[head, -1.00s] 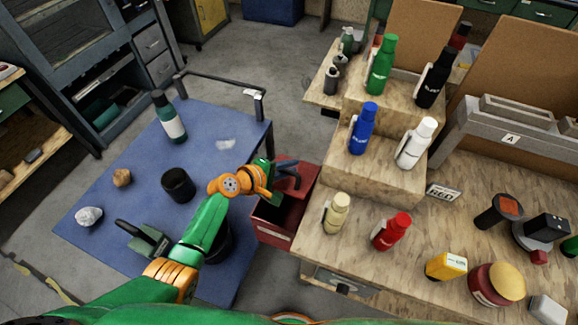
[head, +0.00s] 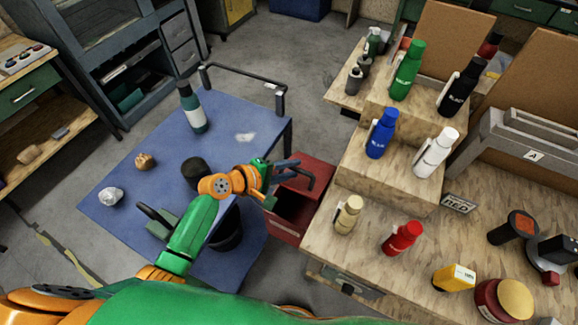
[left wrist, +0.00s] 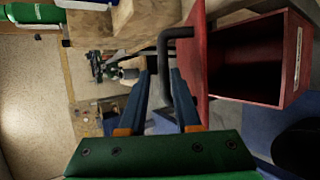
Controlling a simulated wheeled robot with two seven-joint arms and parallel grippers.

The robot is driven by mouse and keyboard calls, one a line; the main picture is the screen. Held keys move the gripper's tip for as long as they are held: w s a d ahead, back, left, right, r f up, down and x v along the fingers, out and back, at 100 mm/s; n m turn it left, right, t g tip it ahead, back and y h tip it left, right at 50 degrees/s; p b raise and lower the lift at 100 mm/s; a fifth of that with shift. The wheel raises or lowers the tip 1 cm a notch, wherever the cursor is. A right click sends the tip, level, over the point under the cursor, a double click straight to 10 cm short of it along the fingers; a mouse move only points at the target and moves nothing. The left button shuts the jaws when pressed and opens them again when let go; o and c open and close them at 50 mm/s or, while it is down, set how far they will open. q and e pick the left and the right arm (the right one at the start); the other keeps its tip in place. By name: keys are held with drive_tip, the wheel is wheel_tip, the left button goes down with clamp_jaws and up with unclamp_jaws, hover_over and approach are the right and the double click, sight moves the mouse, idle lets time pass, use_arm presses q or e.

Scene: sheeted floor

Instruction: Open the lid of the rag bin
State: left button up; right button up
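The rag bin (head: 287,227) is a red box between the blue surface and the wooden bench. Its lid (head: 319,170) stands raised, and the dark opening shows. In the left wrist view the lid (left wrist: 198,70) is seen nearly edge-on beside the open bin (left wrist: 298,50). A dark bent handle (left wrist: 165,50) sticks out from the lid. My left gripper (head: 286,176) is at the lid. In the left wrist view its fingers (left wrist: 164,73) are apart, with the handle between them; I cannot tell if they touch it. My right gripper is not in view.
The wooden bench (head: 375,225) at right carries several coloured bottles close to the lid. Grey floor (head: 265,60) is free behind the bin.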

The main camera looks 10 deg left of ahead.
use_arm(q)
drive_tip(key=shift+s+a+r, duration=0.2)
drive_tip(key=shift+s+a, duration=0.05)
drive_tip(key=shift+s, duration=0.05)
drive_tip(key=shift+s+a+r+p, duration=0.25)
drive_tip(key=shift+a+r+p, duration=0.15)
drive_tip(key=shift+p, duration=0.2)
drive_tip(key=shift+s+a+r+p, duration=0.25)
drive_tip(key=shift+r+p, duration=0.25)
drive_tip(key=shift+p, duration=0.05)
drive_tip(key=shift+s+a+r, duration=0.15)
drive_tip(key=shift+s+a, duration=0.1)
drive_tip(key=v, duration=0.5)
drive_tip(key=shift+w+r, duration=0.15)
drive_tip(key=shift+r, duration=0.15)
